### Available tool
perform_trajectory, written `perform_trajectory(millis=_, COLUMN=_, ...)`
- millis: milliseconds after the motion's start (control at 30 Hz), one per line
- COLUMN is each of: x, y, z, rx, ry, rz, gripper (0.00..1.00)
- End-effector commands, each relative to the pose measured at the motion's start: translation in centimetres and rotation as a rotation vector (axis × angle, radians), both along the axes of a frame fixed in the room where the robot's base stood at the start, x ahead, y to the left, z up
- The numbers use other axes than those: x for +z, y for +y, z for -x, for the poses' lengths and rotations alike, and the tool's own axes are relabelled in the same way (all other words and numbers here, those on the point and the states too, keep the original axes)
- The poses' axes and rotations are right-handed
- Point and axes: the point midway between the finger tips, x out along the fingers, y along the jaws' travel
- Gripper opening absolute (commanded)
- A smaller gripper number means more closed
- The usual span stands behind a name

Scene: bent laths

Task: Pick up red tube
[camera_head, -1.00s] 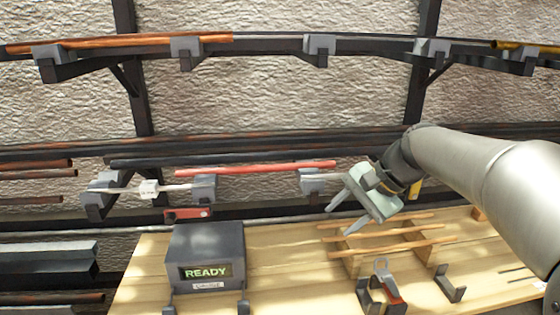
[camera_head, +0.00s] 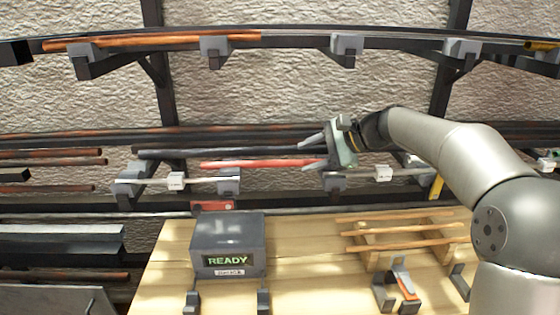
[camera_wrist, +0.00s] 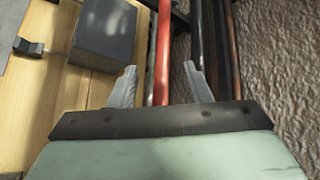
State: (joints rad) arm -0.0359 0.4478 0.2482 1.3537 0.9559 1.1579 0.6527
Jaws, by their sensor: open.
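The red tube (camera_head: 262,164) lies level on the grey rack brackets behind the bench in the head view. My gripper (camera_head: 309,152) is at the tube's right end, its jaws pointing left along the rack. In the wrist view the red tube (camera_wrist: 163,55) runs away from the camera between the two fingertips, nearer the left finger. My gripper (camera_wrist: 162,85) is open there, with its fingers apart. The head view does not show clearly whether a finger touches the tube. The tube's right end is hidden behind the gripper.
A grey box with a READY display (camera_head: 229,244) stands on the wooden bench (camera_head: 310,285). Dark tubes (camera_head: 215,152) lie just behind the red tube. Wooden laths (camera_head: 400,232) rest on supports at the bench's right. An upper rack holds an orange tube (camera_head: 150,40).

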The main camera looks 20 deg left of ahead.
Motion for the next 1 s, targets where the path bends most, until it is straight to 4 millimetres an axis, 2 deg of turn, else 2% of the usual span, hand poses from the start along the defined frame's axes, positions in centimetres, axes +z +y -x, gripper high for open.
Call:
perform_trajectory(millis=200, x=-0.6, y=1.3, z=0.0, rx=0.001, ry=0.0, rz=0.001, gripper=0.44)
perform_trajectory(millis=500, x=-2.3, y=5.1, z=-0.1, rx=0.002, ry=0.001, rz=0.002, gripper=0.44)
perform_trajectory(millis=800, x=-2.7, y=5.6, z=-0.2, rx=0.0, ry=-0.001, rz=0.001, gripper=0.44)
perform_trajectory(millis=833, x=-2.7, y=5.6, z=-0.2, rx=0.0, ry=-0.001, rz=0.001, gripper=0.39)
perform_trajectory(millis=967, x=-2.7, y=5.5, z=-0.2, rx=0.0, ry=-0.001, rz=0.001, gripper=0.03)
perform_trajectory(millis=1000, x=-2.7, y=5.5, z=-0.2, rx=0.0, ry=-0.001, rz=0.001, gripper=0.0)
